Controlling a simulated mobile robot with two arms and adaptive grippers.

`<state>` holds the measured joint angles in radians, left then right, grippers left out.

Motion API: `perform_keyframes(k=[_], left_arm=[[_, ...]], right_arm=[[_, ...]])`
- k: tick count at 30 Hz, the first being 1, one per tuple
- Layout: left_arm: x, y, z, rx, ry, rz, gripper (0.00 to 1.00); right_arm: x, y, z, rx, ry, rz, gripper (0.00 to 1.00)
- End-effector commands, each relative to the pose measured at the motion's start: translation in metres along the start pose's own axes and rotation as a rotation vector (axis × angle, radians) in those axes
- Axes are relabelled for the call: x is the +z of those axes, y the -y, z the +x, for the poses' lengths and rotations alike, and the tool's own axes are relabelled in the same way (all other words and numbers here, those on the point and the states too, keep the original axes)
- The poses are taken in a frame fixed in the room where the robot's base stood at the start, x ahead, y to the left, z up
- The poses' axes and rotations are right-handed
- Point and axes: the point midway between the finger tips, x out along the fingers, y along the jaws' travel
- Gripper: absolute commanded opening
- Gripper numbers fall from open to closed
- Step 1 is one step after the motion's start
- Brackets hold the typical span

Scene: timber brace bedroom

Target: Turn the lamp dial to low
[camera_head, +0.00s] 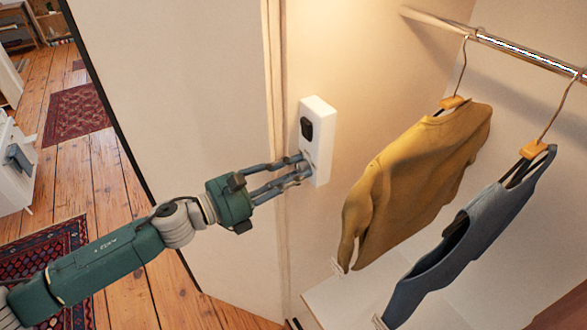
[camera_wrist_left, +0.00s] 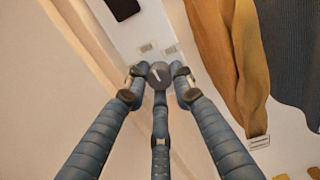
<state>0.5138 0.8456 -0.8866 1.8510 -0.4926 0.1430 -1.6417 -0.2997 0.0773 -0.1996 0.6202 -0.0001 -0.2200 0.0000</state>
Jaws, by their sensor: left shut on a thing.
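The lamp's control box (camera_head: 320,125) is a white upright block on the wall inside the wardrobe. A black part (camera_head: 306,128) sits on its upper front, and also shows at the top of the left wrist view (camera_wrist_left: 123,8). The lamp dial (camera_wrist_left: 159,75) is a small round dark knob with a pale pointer line, tilted slightly left of straight up in the left wrist view. My left gripper (camera_head: 304,168) is shut on the dial, its fingers around it at the lower part of the box. In the head view the fingers hide the dial. My right gripper is not in view.
Small grey labels (camera_wrist_left: 146,47) lie beyond the dial, too blurred to read. A mustard sweater (camera_head: 415,175) and a blue garment (camera_head: 465,235) hang from a rail (camera_head: 520,50) to the right. A pale panel (camera_head: 190,110) stands left of the box.

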Motion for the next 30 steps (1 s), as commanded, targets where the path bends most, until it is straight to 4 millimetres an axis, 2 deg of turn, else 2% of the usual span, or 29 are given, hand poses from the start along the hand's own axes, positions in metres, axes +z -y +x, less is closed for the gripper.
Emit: perform_keyframes(k=[6, 14, 15, 16, 25, 30], left_arm=[[-0.003, 0.001, -0.001, 0.000, -0.009, -0.140, 0.00], [-0.004, 0.001, -0.001, -0.001, -0.010, -0.147, 0.00], [-0.005, 0.001, -0.001, -0.001, -0.010, -0.147, 0.26], [-0.005, 0.001, -0.001, -0.001, -0.010, -0.147, 0.32], [-0.003, 0.001, -0.001, 0.000, -0.007, -0.144, 0.32], [-0.004, 0.000, -0.016, 0.001, -0.009, -0.146, 0.32]], right_arm=[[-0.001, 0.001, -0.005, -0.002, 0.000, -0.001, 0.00], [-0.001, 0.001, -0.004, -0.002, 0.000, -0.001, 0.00], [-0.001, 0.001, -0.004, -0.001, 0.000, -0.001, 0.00], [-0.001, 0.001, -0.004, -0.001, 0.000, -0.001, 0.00], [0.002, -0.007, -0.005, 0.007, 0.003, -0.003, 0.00], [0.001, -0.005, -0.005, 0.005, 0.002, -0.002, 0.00]])
